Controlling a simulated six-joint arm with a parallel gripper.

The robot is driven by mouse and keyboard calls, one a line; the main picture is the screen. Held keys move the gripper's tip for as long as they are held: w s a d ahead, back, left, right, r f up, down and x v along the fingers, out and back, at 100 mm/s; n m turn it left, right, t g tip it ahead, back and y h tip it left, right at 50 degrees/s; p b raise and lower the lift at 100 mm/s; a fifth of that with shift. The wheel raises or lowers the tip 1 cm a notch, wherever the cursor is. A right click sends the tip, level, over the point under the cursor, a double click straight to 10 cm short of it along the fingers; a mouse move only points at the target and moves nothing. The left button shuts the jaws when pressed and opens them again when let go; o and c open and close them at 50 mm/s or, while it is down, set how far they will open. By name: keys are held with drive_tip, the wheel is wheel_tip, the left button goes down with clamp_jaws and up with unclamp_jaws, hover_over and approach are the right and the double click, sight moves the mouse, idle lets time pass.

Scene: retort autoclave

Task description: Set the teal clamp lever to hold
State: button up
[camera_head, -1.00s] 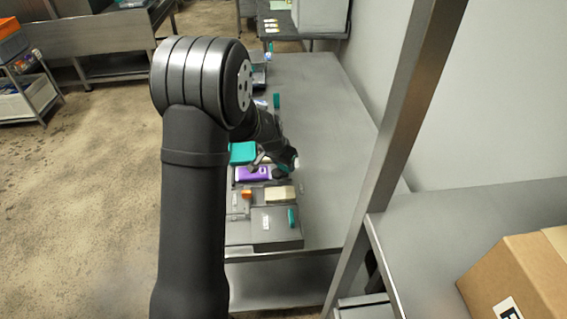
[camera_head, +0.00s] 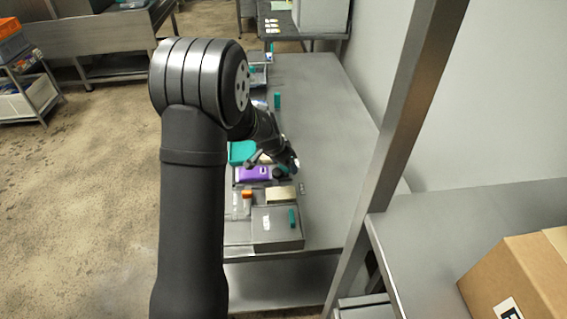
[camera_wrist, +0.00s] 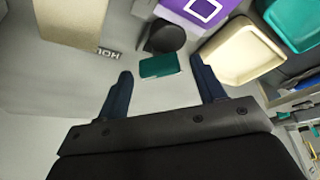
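The teal clamp lever (camera_wrist: 160,66) is a short teal bar joined to a dark round hub (camera_wrist: 164,37) in the wrist view. My gripper (camera_wrist: 163,88) is open, and the lever lies just beyond its fingertips, roughly centred between them. I cannot see contact. A small label reading HOLD (camera_wrist: 108,53) is left of the hub, beside the cream block (camera_wrist: 72,18). In the head view my gripper (camera_head: 288,166) is over the bench by the purple box (camera_head: 254,173); the dark hub (camera_head: 281,173) shows just below it, and the lever is hard to make out.
The purple box (camera_wrist: 205,8), a cream tray (camera_wrist: 238,50) and a teal tray (camera_wrist: 295,18) lie close by. Other teal parts stand at the near (camera_head: 292,217) and far (camera_head: 277,101) bench. The bench's right side (camera_head: 335,150) is clear; a metal post (camera_head: 400,120) rises beyond.

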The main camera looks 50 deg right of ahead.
drive_tip(key=shift+r, duration=0.15)
drive_tip(key=v, duration=1.7)
drive_tip(key=shift+a, duration=0.15)
drive_tip(key=x, duration=1.7)
drive_tip(key=shift+d, duration=0.2)
drive_tip(key=shift+f, duration=0.3)
drive_tip(key=shift+r+n, duration=0.2)
drive_tip(key=shift+n, duration=0.3)
drive_tip(key=shift+s+n+t+y, duration=0.15)
drive_tip(key=shift+n+t, duration=0.5)
drive_tip(key=shift+n, duration=0.9)
drive_tip(key=shift+s+n+t+y, duration=0.15)
drive_tip(key=shift+n+t, duration=0.5)
drive_tip(key=shift+n, duration=0.9)
